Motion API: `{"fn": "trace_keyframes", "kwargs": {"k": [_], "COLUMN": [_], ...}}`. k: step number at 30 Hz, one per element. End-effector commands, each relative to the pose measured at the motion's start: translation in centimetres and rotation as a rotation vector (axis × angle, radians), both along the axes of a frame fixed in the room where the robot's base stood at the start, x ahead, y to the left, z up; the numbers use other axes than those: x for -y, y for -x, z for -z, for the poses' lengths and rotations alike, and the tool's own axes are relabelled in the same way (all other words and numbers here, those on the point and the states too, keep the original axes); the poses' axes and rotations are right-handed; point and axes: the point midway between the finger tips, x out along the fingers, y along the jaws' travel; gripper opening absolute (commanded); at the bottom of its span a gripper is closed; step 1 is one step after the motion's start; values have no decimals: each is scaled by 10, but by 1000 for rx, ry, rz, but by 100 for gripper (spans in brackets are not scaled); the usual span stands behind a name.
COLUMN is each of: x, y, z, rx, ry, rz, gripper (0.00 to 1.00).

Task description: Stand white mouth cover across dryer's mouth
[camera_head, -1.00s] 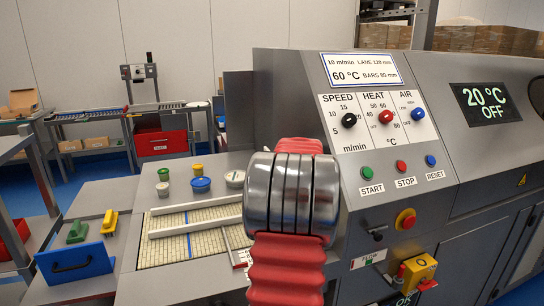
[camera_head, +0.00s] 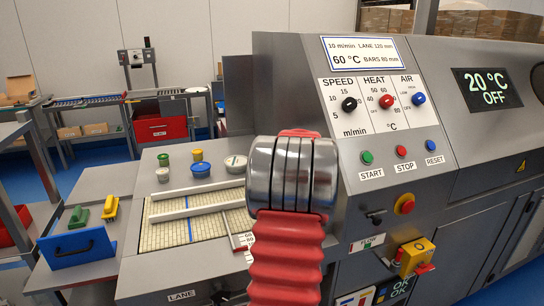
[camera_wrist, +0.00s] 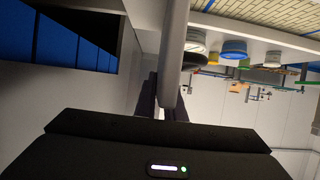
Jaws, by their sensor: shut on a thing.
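My gripper (camera_wrist: 166,108) shows in the wrist view, which looks upside down. Its dark fingers are shut on a plain grey strip (camera_wrist: 176,50) that runs up to the top edge. The strip looks like a bar or a panel seen edge-on; I cannot tell whether it is the white mouth cover. In the head view my silver and red arm hides my gripper and what it holds. The grey dryer (camera_head: 430,110) stands at the right. Its mouth is not clearly visible, being behind my arm. No white cover can be made out in the head view.
A blue panel with a black handle (camera_head: 77,247) stands on the left bench, beside green (camera_head: 79,217) and yellow (camera_head: 110,207) pieces. Several small pots, one blue (camera_head: 200,170), stand behind the tiled lane bed (camera_head: 170,236). White bars (camera_head: 195,208) lie across it.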

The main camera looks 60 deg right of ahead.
Motion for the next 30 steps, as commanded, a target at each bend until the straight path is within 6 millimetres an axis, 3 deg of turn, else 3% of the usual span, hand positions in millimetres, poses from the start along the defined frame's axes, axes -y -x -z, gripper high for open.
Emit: {"fn": "trace_keyframes", "kwargs": {"k": [27,28,30], "x": [0,0,0], "y": [0,0,0], "z": [10,10,10], "rx": [2,1,1], "ry": [0,1,1], "rz": [-1,0,0], "gripper": [0,10,15]}}
